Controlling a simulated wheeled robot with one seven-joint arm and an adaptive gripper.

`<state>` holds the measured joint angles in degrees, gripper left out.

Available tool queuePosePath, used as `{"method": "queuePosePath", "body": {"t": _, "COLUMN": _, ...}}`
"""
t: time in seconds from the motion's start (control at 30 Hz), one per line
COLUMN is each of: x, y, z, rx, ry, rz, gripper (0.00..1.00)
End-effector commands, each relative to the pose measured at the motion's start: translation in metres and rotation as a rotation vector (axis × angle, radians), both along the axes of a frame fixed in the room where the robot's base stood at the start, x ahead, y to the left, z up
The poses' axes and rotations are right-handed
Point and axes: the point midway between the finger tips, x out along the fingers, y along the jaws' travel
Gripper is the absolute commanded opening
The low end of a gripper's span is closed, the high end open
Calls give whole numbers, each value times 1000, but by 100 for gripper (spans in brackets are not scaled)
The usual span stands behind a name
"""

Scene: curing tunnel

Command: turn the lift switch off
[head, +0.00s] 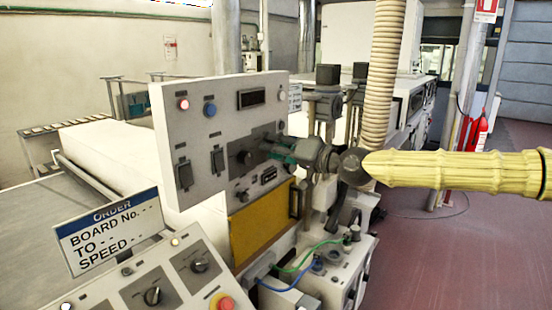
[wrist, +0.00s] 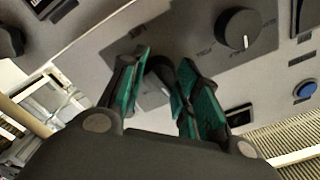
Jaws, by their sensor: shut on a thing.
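In the head view my gripper (head: 281,151) reaches from the right to the grey control panel (head: 216,215), at the right part of its dark knob plate. In the wrist view the green-padded fingers of my gripper (wrist: 162,88) are closed around a dark rotary knob (wrist: 158,75). It appears to be the lift switch, though I cannot read its label. The fingers partly cover the knob, so its exact setting is hard to tell. A second black knob (wrist: 237,28) with a white mark sits beside it; it also shows in the head view (head: 245,157).
A lit red button (head: 183,104), a blue button (head: 209,109) and two black switches (head: 184,173) are on the same panel. An order sign (head: 108,229) and a lower console with a red button (head: 222,304) stand in front.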

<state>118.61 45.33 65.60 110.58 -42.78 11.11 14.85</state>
Motion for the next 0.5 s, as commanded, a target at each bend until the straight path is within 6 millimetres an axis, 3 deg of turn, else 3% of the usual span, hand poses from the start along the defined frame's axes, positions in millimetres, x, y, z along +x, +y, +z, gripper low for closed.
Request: {"method": "queuePosePath", "body": {"t": 0.5, "x": 0, "y": 0, "z": 0, "rx": 107, "ry": 148, "rz": -1, "gripper": 8}}
